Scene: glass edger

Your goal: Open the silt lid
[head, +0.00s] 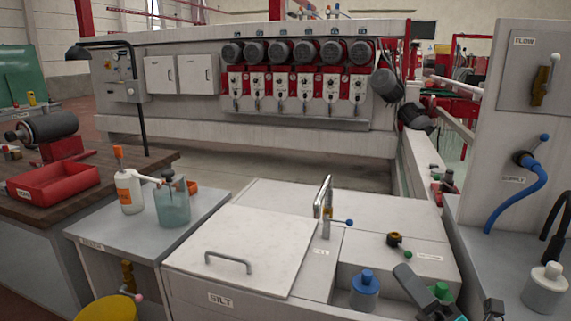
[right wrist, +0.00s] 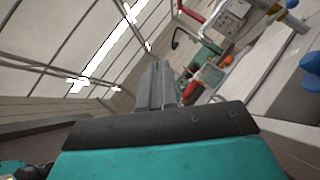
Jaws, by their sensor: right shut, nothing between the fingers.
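The silt lid (head: 245,245) is a flat white panel with a grey bar handle (head: 228,261). It lies closed on top of a white tank, whose front carries a SILT label (head: 221,299). My right gripper (head: 408,275) is at the lower right of the head view, to the right of the lid and apart from it. In the right wrist view its two grey fingers (right wrist: 158,85) are together with nothing between them. My left gripper is in neither view.
A tap with a blue knob (head: 327,210) stands right of the lid. A blue-capped bottle (head: 364,290) stands close to my right gripper. A grey side table (head: 140,235) at the left holds a white bottle (head: 129,190) and a glass jar (head: 172,205). A yellow bucket (head: 105,309) is at the lower left.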

